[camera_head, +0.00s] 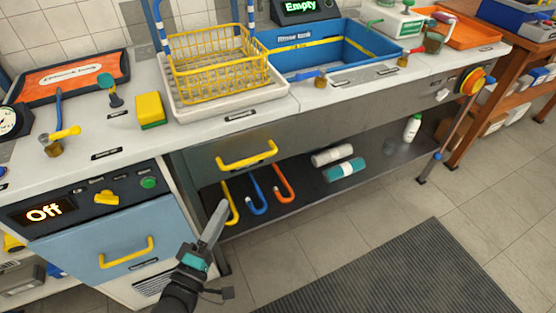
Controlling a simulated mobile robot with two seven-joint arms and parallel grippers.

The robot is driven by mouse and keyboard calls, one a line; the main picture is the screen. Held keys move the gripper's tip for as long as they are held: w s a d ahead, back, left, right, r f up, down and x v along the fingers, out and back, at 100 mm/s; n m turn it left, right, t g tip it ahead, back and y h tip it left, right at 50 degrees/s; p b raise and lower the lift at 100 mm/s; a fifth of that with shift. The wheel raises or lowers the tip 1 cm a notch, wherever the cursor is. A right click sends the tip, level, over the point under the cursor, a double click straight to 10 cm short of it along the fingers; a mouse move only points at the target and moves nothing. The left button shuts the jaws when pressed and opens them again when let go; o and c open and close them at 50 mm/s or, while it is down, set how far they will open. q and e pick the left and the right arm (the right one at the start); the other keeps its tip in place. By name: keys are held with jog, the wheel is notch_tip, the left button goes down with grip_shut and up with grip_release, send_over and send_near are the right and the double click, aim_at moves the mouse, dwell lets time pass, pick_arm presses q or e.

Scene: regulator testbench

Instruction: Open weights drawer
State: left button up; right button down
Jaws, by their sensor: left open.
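A grey drawer front (215,160) with a yellow bar handle (247,155) sits under the counter, left of centre. It looks shut. Its label is too small to read, so I cannot confirm it is the weights drawer. My left gripper (217,222) is at the lower middle, below and left of that handle and apart from it. It is open, with nothing seen between its fingers, which show nearly edge-on. My right gripper is not in view.
A blue-fronted unit (80,245) with its own yellow handle (126,253) and an "Off" display stands at left. Yellow, blue and orange hooked items (284,184) hang or lie below the drawer. Floor (330,232) ahead is clear.

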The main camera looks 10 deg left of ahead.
aim_at(249, 160)
pick_arm(q)
jog(key=shift+r+b+x, duration=0.15)
jog(key=shift+b+x, duration=0.8)
jog(key=shift+x, duration=2.9)
jog(key=shift+r+b+x, duration=0.15)
jog(key=shift+b+x, duration=0.75)
jog(key=shift+x, duration=2.95)
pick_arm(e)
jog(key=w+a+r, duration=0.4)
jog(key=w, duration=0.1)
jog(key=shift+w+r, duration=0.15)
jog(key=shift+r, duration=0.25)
pick_arm(q)
jog(key=shift+s+d, duration=0.1)
grip_shut()
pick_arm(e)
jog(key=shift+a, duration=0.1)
